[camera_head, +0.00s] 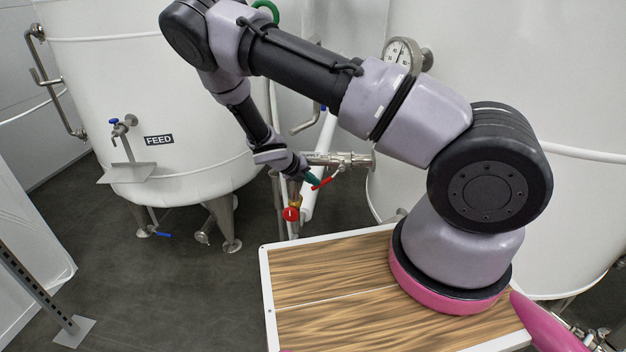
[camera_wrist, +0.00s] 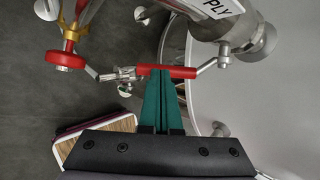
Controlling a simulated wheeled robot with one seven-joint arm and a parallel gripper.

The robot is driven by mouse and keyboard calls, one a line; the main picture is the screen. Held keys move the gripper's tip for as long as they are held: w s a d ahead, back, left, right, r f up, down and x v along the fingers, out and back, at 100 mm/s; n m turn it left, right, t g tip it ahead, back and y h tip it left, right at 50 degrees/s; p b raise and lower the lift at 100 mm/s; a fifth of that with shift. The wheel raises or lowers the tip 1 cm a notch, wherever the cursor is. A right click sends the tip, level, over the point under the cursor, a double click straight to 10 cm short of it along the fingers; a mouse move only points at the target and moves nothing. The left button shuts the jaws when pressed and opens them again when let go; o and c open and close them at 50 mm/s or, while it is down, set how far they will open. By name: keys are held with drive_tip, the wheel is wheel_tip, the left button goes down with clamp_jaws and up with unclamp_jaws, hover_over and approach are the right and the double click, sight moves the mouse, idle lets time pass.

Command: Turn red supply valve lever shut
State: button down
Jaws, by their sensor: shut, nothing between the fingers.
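The red supply valve lever (camera_head: 321,183) sits on the steel pipe in front of the right tank. In the wrist view the red lever (camera_wrist: 167,72) lies crosswise in the picture. My gripper (camera_head: 312,179) has green fingers and reaches down to the lever. In the wrist view my gripper's fingertips (camera_wrist: 160,78) are together and overlap the lever's lower edge in the picture. The fingers are shut with nothing between them. I cannot tell for certain whether they touch the lever. A pipe with part of a supply label (camera_wrist: 217,8) shows above the lever.
A red round knob (camera_head: 291,214) on a brass fitting hangs below the pipe; the wrist view also shows it (camera_wrist: 65,60). The feed tank (camera_head: 160,90) stands at left with blue-handled valves. A dial gauge (camera_head: 398,54) sits on the right tank. Pipes crowd the gap between the tanks.

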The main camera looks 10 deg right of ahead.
sight(317, 188)
drive_tip(key=f+h, duration=0.1)
drive_tip(key=d+f+n+h, duration=0.1)
drive_tip(key=f+h, duration=0.1)
drive_tip(key=shift+s, duration=0.15)
drive_tip(key=s+d+f+n+h, duration=0.1)
drive_tip(key=d+f+h, duration=0.2)
drive_tip(key=d+h, duration=0.2)
drive_tip(key=shift+f+n+h, duration=0.4)
drive_tip(key=shift+h, duration=0.1)
idle(0.5)
